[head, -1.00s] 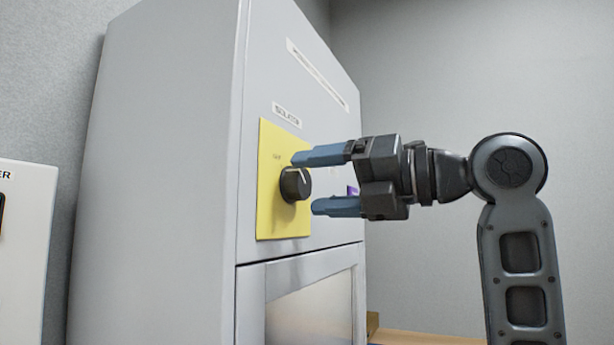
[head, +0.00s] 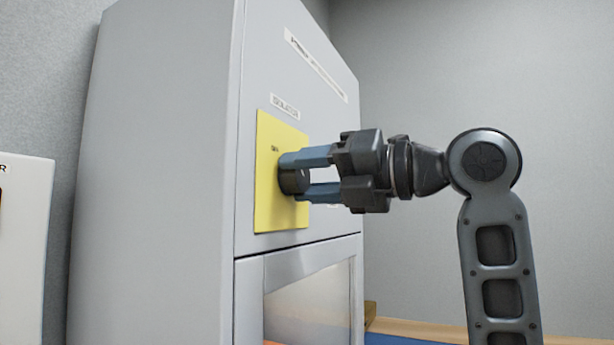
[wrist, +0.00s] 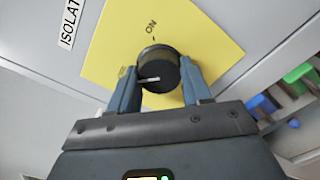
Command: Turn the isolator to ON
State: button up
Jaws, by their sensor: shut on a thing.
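The isolator is a black round knob (head: 293,180) on a yellow plate (head: 270,212) on the front of a grey cabinet. In the wrist view the knob (wrist: 160,72) has a white pointer line on its face, and the word ON is printed on the yellow plate (wrist: 208,42) beyond it. The pointer line lies across the picture, not along the direction of ON. My gripper (head: 303,175) is shut on the knob, one blue finger on each side. In the wrist view my gripper (wrist: 158,90) also flanks the knob.
The grey cabinet (head: 160,150) fills the left and middle, with an ISOLATOR label (head: 285,106) above the plate and a glazed panel (head: 310,305) below. A white box (head: 25,250) stands at far left. Green and blue items (wrist: 297,73) sit on a shelf at right.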

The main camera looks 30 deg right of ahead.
jog(key=shift+c, duration=0.7)
jog(key=shift+m, duration=0.3)
jog(key=m+b, duration=0.1)
jog(key=m, duration=0.1)
jog(key=shift+m, duration=0.3)
jog(key=m, duration=0.5)
jog(key=shift+b, duration=0.35)
jog(key=m, duration=0.5)
jog(key=shift+r+m+p, duration=0.15)
jog(key=shift+m+p, duration=0.25)
jog(key=shift+d+m+p, duration=0.1)
jog(key=shift+m+p, duration=0.35)
jog(key=shift+m, duration=1.45)
jog(key=o, duration=1.1)
jog(key=shift+c, duration=0.2)
